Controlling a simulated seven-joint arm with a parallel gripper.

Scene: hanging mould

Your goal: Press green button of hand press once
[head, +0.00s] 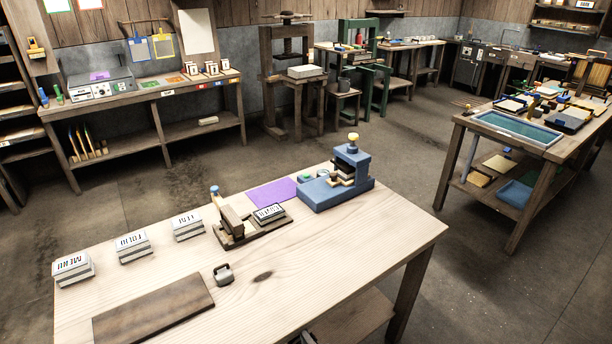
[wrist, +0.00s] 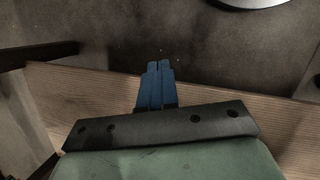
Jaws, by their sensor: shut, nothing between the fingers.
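The blue hand press (head: 350,163) stands at the back right of the wooden table, with a yellow knob (head: 353,137) on top. A small green button (head: 304,178) shows on the left part of its base. My gripper (wrist: 160,66) shows in the wrist view with its two blue fingers together and nothing between them. It is over the table's edge with dark floor beyond, away from the press, which is not in the wrist view. A small dark shape at the bottom edge of the head view may be part of my arm.
The table (head: 330,255) also holds a brown board (head: 153,309), a small grey weight (head: 223,274), several labelled blocks (head: 133,247), a wooden stamping fixture (head: 235,228) and a purple sheet (head: 271,194). The table's front right is clear. Another work table (head: 540,150) stands apart at right.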

